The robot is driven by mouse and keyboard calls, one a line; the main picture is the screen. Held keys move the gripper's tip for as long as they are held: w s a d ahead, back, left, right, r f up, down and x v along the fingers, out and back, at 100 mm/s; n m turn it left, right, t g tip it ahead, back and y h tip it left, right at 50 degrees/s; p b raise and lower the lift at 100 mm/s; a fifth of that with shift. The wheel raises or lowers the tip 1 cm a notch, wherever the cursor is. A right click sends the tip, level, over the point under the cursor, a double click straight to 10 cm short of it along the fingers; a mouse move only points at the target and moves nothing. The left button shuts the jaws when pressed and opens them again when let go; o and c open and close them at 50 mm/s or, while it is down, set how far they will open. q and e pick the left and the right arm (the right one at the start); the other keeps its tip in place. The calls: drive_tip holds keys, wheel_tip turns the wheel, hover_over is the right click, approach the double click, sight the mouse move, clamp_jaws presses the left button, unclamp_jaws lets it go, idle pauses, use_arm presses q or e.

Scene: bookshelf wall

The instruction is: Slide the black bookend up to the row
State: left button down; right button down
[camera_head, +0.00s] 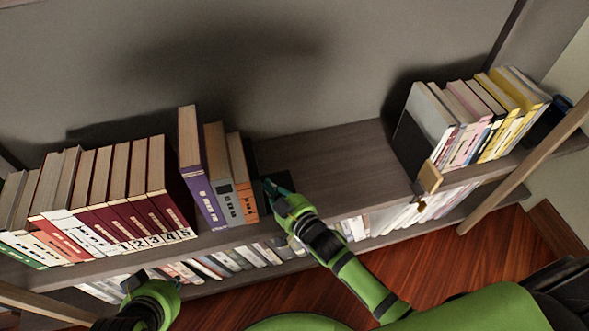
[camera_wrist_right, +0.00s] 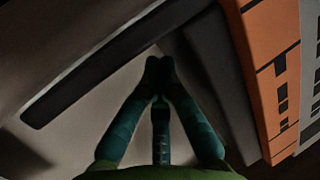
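The black bookend (camera_head: 264,172) stands on the upper shelf just right of the orange book (camera_head: 243,178), which ends the left row. It is partly hidden by my right gripper. In the right wrist view a dark upright panel (camera_wrist_right: 212,75), apparently the bookend, stands close beside the orange book (camera_wrist_right: 275,80); whether they touch is unclear. My right gripper (camera_head: 270,187) is at the bookend's right side. Its fingertips (camera_wrist_right: 159,66) are together with nothing visible between them, close to the dark panel. My left gripper (camera_head: 137,281) is low in front of the shelf, its fingers unclear.
The left row includes a purple book (camera_head: 198,175) and several maroon volumes (camera_head: 150,215). A second book group (camera_head: 480,120) stands at the right with a dark panel (camera_head: 408,143) at its left end. The shelf between (camera_head: 340,165) is clear. Books fill the lower shelf.

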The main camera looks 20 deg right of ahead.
drive_tip(key=shift+s+a, duration=0.1)
drive_tip(key=shift+a, duration=1.9)
drive_tip(key=shift+d+r+p, duration=0.1)
drive_tip(key=shift+d+p, duration=0.4)
drive_tip(key=shift+d, duration=1.7)
